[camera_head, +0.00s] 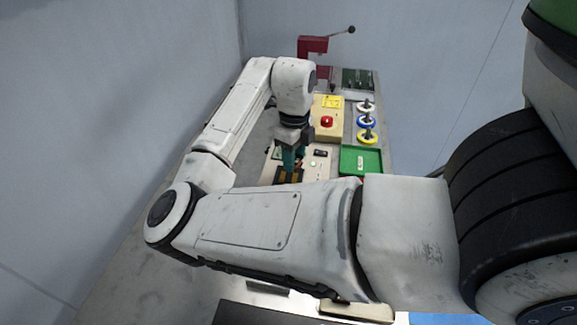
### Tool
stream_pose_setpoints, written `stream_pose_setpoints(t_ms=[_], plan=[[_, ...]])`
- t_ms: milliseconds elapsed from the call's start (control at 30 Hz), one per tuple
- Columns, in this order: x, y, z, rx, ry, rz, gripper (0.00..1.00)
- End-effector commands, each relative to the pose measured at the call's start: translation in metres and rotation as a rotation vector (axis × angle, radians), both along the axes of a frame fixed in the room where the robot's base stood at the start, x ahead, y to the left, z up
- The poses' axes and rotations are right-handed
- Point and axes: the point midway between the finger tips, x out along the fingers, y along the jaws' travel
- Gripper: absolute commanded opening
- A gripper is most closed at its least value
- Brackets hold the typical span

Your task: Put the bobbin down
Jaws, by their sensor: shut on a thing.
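My gripper (289,163) is at the end of my arm, pointing down over the work surface, left of the green tray. Its teal fingers are shut. The bobbin between them is too small and too hidden by my own arm to make out. A dark and orange patch (288,176) shows just below the fingertips; I cannot tell whether they touch it. Three other bobbins stand in a row to the right: a white one (366,106), a blue one (367,122) and a yellow one (367,137).
A green tray (374,168) lies right of my gripper with a small pale item in it. A yellow box with a red button (327,121) stands behind. A red machine with a lever (312,45) is at the back. My forearm hides much of the near bench (140,266).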

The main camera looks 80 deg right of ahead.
Motion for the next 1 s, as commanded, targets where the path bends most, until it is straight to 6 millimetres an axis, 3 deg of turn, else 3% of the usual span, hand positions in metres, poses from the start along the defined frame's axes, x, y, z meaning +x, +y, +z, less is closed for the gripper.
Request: stream_pose_setpoints(t_ms=[267,533,900,933,1000], plan=[[0.012,-0.006,-0.016,0.000,0.000,0.000,0.10],[0.015,-0.007,-0.048,0.000,0.001,0.000,0.10],[0.016,-0.007,-0.054,-0.001,-0.001,0.000,0.10],[0.016,-0.007,-0.054,-0.001,-0.001,0.000,0.41],[0.016,-0.007,-0.054,-0.001,-0.001,0.000,0.48]])
